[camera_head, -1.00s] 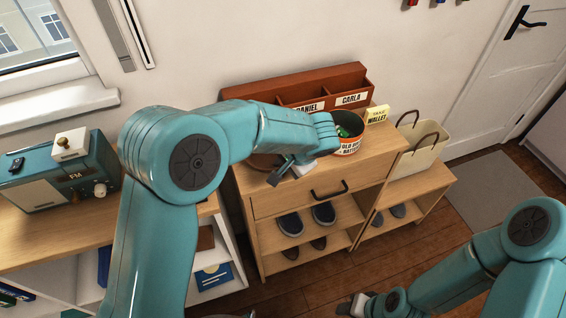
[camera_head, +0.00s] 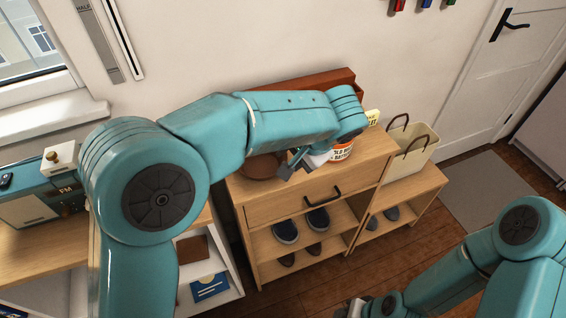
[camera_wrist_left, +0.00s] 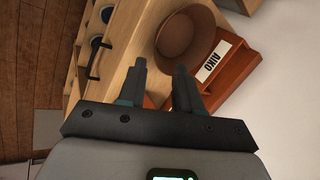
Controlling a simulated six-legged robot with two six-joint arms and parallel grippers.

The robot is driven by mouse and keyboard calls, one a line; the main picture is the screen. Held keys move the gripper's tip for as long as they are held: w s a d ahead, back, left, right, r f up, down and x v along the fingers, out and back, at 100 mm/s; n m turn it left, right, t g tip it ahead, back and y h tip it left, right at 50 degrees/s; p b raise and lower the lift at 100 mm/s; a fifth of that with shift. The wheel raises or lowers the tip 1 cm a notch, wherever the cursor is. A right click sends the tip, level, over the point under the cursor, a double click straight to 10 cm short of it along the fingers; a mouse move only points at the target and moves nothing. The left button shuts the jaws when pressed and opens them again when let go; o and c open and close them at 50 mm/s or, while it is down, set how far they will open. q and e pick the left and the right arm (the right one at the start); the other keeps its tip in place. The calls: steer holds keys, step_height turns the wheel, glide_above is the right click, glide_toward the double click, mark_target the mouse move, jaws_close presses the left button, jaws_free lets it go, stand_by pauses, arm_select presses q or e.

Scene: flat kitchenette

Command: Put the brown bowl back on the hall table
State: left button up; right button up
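The brown bowl (camera_head: 262,167) sits on the left end of the wooden hall table top (camera_head: 380,150). It also shows in the left wrist view (camera_wrist_left: 185,38), upright and empty, beside the organizer. My left gripper (camera_head: 292,165) is just right of the bowl in the head view, low over the table top. In the left wrist view its two fingers (camera_wrist_left: 160,67) stand apart with nothing between them, and the bowl lies beyond the tips. My right gripper (camera_head: 355,306) is mostly cut off at the bottom edge of the head view.
A reddish-brown organizer (camera_head: 318,85) with name labels, one reading AIKO, stands along the wall. A labelled round tub (camera_head: 341,151) is partly hidden behind my left arm. A cream bag (camera_head: 412,150) stands at right. A blue radio (camera_head: 40,200) is at left.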

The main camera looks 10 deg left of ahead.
arm_select(q)
steer(key=s+f+n+g+h, duration=0.1)
steer(key=s+f+g+h, duration=0.15)
steer(key=s+f, duration=0.65)
steer(key=s+f+n+g+h, duration=0.15)
steer(key=f+h, duration=0.25)
steer(key=f, duration=1.1)
steer(key=s+a+f+n+h, duration=0.1)
steer(key=s+a+f+n, duration=0.1)
steer(key=s, duration=0.4)
steer(key=s+a+f+n+t+h, duration=0.1)
steer(key=s+a+f+n, duration=0.1)
steer(key=s+f+n, duration=0.2)
step_height(320, 180, down, 2)
steer(key=shift+s, duration=1.2)
steer(key=shift+o, duration=0.2)
steer(key=shift+w+n, duration=0.1)
steer(key=shift+n, duration=0.25)
